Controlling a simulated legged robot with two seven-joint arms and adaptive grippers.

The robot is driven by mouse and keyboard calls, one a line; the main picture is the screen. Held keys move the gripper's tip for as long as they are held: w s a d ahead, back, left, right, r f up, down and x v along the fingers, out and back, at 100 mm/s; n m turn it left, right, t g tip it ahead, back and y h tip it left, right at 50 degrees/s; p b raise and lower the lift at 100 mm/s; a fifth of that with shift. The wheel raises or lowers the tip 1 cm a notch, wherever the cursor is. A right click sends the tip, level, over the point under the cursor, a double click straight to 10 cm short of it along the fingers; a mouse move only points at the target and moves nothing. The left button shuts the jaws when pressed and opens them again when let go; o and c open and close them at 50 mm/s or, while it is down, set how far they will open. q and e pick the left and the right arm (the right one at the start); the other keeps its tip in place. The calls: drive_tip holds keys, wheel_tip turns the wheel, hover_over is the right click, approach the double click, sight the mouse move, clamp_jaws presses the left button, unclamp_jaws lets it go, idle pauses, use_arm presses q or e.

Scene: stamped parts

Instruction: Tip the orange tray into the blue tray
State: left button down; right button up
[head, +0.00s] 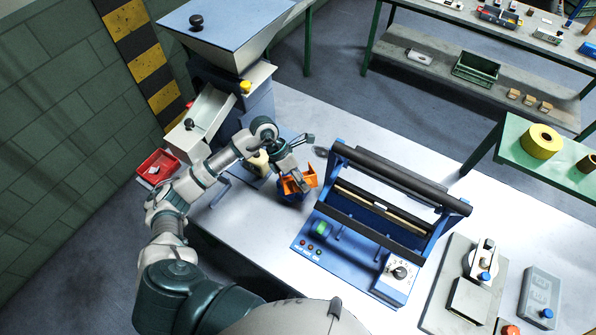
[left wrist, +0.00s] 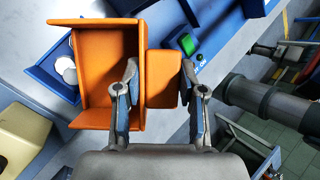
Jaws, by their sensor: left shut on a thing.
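The orange tray (head: 298,181) is held just above the table beside the blue machine, and it looks tilted. In the left wrist view its open inside (left wrist: 108,68) faces the camera. My left gripper (left wrist: 160,85) is shut on the orange block at its side; in the head view the gripper (head: 296,174) is at the tray. The blue tray (head: 289,196) is under and beside the orange tray, mostly hidden. In the left wrist view the blue tray (left wrist: 48,73) shows pale round pieces by the orange edge. My right gripper is out of view.
A blue machine with a black bar (head: 385,205) stands right of the trays. A hopper machine (head: 228,45) stands behind, with a red bin (head: 158,165) at its left. A cream object (head: 257,164) stands close to my left gripper.

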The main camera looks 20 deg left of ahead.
use_arm(q)
drive_tip(key=shift+s+d+f, duration=0.15)
drive_tip(key=shift+s+d, duration=0.05)
drive_tip(key=shift+d, duration=0.05)
drive_tip(key=shift+w+d+y, duration=0.1)
drive_tip(key=shift+d+y, duration=0.05)
drive_tip(key=shift+y, duration=0.15)
drive_tip(key=shift+f+t, duration=0.2)
drive_tip(key=shift+t, duration=0.1)
drive_tip(key=f+t+y+b, duration=0.1)
drive_tip(key=s+d+f+t+y+b, duration=0.1)
drive_tip(key=b, duration=0.1)
drive_tip(key=s+f+m+t+y+b, duration=0.1)
drive_tip(key=b, duration=0.1)
drive_tip(key=shift+d+f, duration=0.2)
drive_tip(key=shift+d, duration=0.05)
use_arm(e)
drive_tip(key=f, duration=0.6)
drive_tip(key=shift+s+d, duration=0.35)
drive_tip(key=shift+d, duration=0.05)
use_arm(q)
drive_tip(key=shift+s, duration=0.1)
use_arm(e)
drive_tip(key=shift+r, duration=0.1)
